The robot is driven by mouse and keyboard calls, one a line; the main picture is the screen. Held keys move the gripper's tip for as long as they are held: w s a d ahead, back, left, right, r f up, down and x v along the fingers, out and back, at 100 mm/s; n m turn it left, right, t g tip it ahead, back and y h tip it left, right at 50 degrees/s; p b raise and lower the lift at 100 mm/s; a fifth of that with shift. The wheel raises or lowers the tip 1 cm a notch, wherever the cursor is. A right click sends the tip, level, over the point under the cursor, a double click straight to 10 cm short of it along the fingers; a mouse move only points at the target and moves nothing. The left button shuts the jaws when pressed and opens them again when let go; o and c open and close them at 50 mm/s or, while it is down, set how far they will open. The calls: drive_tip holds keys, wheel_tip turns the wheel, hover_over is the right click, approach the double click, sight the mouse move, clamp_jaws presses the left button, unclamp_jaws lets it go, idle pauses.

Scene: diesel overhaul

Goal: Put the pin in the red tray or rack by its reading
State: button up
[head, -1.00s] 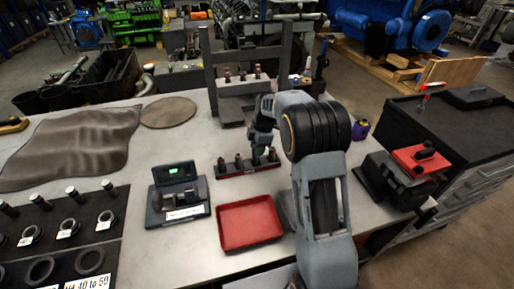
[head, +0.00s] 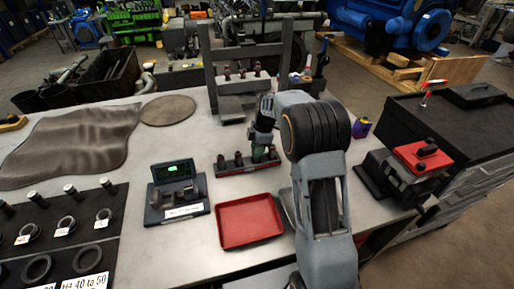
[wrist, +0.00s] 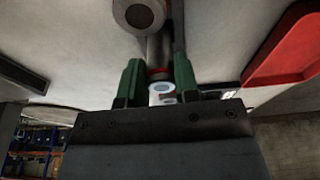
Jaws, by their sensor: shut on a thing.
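My gripper (wrist: 157,82) has its green fingers shut on a dark pin (wrist: 158,50), which shows between them with a pale ring at its near end. In the head view my gripper (head: 262,153) is low at the right end of the rack (head: 236,171), partly hidden by my arm. I cannot tell whether the held pin touches the rack. Other dark pins (head: 238,159) stand upright in the rack. The red tray (head: 249,221) is empty, in front of the rack. A gauge (head: 177,197) with a small display (head: 174,170) stands left of the tray; its digits are too small to read.
A grey stand (head: 238,103) with several pins is behind the rack. A black and red device (head: 415,160) is at right.

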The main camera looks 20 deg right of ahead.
drive_tip(key=shift+f+b, duration=0.3)
drive_tip(key=shift+f, duration=0.1)
drive_tip(key=o, duration=1.5)
drive_tip(key=shift+c, duration=0.2)
drive_tip(key=shift+r, duration=0.15)
drive_tip(key=shift+r+p, duration=2.45)
drive_tip(key=shift+r, duration=1.45)
